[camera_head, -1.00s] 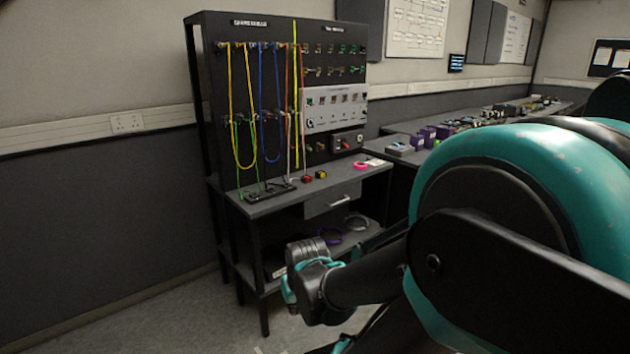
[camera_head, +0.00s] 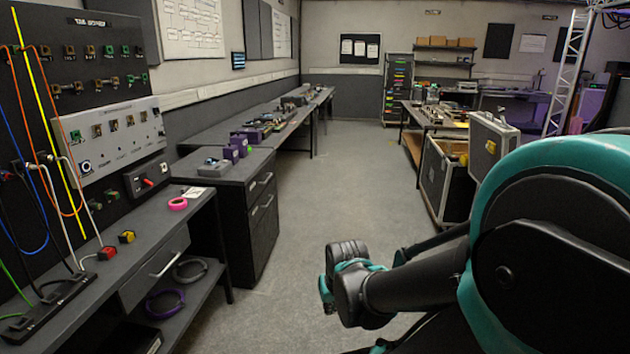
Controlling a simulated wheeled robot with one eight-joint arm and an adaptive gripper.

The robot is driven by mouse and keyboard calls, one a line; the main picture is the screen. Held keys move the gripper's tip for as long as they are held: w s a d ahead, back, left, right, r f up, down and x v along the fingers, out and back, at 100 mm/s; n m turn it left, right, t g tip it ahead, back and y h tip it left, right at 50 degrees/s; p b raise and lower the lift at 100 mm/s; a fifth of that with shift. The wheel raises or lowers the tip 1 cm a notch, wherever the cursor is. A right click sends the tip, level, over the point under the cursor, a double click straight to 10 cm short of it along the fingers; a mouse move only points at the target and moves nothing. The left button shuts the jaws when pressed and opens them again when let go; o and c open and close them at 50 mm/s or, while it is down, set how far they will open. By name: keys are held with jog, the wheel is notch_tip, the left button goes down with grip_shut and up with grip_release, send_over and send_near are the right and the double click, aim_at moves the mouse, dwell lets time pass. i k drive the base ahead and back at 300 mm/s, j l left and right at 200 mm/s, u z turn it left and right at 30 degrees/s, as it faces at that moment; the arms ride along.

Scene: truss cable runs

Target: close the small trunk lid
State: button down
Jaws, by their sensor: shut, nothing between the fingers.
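A black trunk with pale metal edges (camera_head: 445,188) stands on the floor at the right. A grey panel with pale edges and a latch (camera_head: 491,146) stands raised at its right side and looks like an open lid. My arm partly covers the trunk's right side and the panel's lower part. My arm reaches in from the right to the lower middle, well short of the trunk. My gripper's fingers do not show; the bent arm hides the end.
A workbench with a cable board (camera_head: 85,120) runs along the left, with a drawer cabinet (camera_head: 250,200) beyond it. A long bench (camera_head: 435,117) stands behind the trunk. The floor aisle (camera_head: 335,170) between them is clear. A metal truss (camera_head: 566,75) rises at the right.

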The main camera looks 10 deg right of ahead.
aim_at(484, 129)
jog(key=i+l+z, duration=0.15)
jog(key=i+z, duration=0.25)
jog(key=i, duration=0.25)
jog(key=i+z, duration=0.45)
jog(key=i, duration=0.2)
